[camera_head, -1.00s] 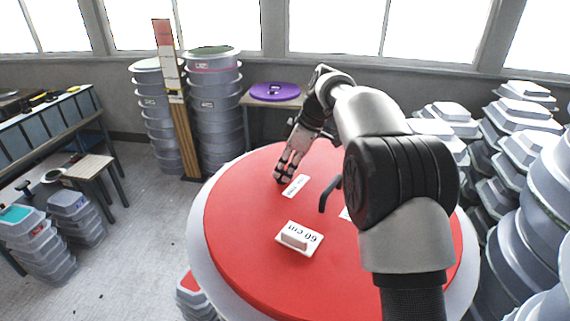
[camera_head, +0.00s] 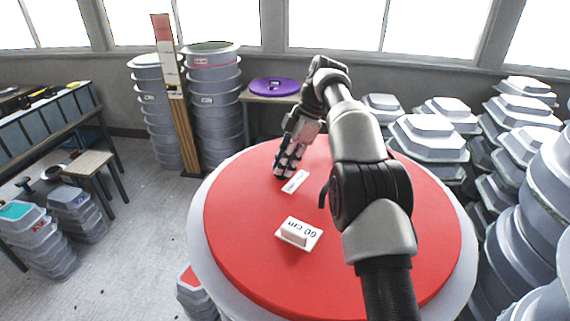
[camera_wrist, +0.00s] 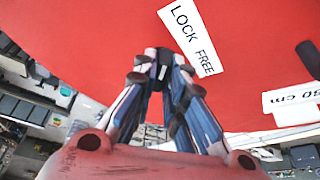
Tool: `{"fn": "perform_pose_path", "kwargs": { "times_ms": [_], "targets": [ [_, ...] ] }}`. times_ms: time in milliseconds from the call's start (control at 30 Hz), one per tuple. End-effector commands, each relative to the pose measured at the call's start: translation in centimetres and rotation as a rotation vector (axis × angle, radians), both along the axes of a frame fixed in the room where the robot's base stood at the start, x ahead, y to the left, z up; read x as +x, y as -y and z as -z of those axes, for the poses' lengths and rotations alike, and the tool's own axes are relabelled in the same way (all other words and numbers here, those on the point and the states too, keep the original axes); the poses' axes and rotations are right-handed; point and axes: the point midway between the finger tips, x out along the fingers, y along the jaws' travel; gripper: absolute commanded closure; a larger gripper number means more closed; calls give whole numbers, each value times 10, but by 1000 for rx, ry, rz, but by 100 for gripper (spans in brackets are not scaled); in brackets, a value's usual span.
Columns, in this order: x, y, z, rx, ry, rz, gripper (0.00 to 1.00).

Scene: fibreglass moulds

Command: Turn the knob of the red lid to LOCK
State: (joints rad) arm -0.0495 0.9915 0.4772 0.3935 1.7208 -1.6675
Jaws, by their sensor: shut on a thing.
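The red lid (camera_head: 250,215) lies on a large round pale mould (camera_head: 198,235); it also fills the upper wrist view (camera_wrist: 90,40). My gripper (camera_head: 282,172) reaches down to the lid's far left part, next to the white label (camera_head: 295,182). In the wrist view the label reads LOCK FREE (camera_wrist: 192,38). There my gripper (camera_wrist: 163,62) is shut on a small dark knob (camera_wrist: 163,71) between its fingertips, close beside the label's LOCK and FREE words. The fingers hide most of the knob, so I cannot tell which word it points to.
A white 60 cm plate (camera_head: 300,234) with a raised block sits on the lid. A dark handle (camera_wrist: 309,59) stands on the lid nearby. Stacked moulds (camera_head: 430,140) crowd the right. A purple lid (camera_head: 274,87) lies on a table behind.

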Motion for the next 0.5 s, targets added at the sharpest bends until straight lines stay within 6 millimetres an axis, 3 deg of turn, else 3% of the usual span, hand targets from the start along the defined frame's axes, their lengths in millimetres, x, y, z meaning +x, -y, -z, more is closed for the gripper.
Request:
{"fn": "perform_pose_path", "kwargs": {
  "times_ms": [300,333,500],
  "targets": [
    [0,0,0,-1,1,-1,100],
    [0,0,0,-1,1,-1,88],
    [0,0,0,-1,0,0,76]
  ]
}}
